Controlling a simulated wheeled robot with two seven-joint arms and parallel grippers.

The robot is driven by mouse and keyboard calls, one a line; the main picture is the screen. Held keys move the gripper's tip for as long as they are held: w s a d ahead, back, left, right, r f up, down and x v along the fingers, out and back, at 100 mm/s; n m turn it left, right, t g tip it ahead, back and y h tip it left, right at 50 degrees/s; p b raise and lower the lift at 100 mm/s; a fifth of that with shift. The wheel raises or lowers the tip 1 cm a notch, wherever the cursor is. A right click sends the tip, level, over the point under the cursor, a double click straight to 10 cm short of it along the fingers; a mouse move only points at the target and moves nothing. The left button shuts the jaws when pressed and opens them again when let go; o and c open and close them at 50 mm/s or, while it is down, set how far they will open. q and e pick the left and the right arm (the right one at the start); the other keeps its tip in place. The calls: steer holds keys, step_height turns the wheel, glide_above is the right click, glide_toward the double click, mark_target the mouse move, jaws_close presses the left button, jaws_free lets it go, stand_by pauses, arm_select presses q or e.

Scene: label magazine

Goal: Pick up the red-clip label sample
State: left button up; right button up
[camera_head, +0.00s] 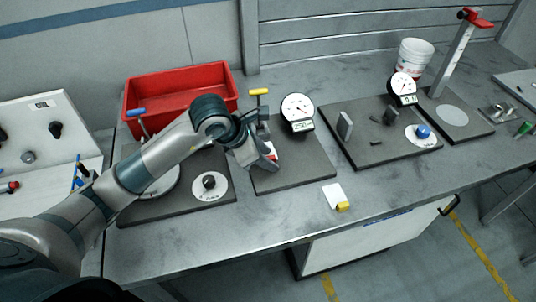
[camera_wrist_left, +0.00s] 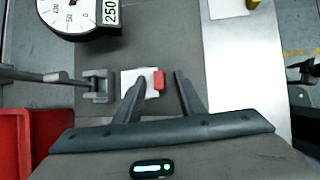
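The red-clip label sample is a small white card with a red clip (camera_wrist_left: 159,80). In the left wrist view its card (camera_wrist_left: 130,84) lies over the dark plate, with its far end against a grey clamp fixture (camera_wrist_left: 98,85). In the left wrist view my left gripper (camera_wrist_left: 159,76) is open, with one finger on each side of the clip and gaps visible.
A yellow-clip label sample (camera_head: 333,194) lies on the bench at the front. A dial gauge (camera_head: 297,108) and a yellow-handled lever (camera_head: 259,92) stand behind the gripper. A red bin (camera_head: 180,90) is at back left. Another gauge station (camera_head: 380,145) is to the right.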

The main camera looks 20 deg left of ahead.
arm_select(q)
jaws_close()
arm_select(e)
steer(key=shift+d, duration=0.1)
steer(key=shift+f, duration=0.1)
stand_by(0.3)
arm_select(q)
steer(key=shift+r+b, duration=0.5)
steer(key=shift+r, duration=0.4)
step_height(320, 180, up, 2)
steer(key=shift+r+b, duration=0.1)
steer(key=shift+b, duration=0.4)
steer(key=s+d+r+b, duration=0.3)
steer(key=s+d+r, duration=0.3)
steer(key=d, duration=0.4)
steer(key=shift+r, duration=0.5)
arm_select(e)
steer(key=w+a+f+t, duration=0.2)
steer(key=w+a, duration=0.1)
steer(key=w, duration=0.6)
steer(key=shift+a+t+y, duration=0.3)
steer(key=shift+y, duration=0.1)
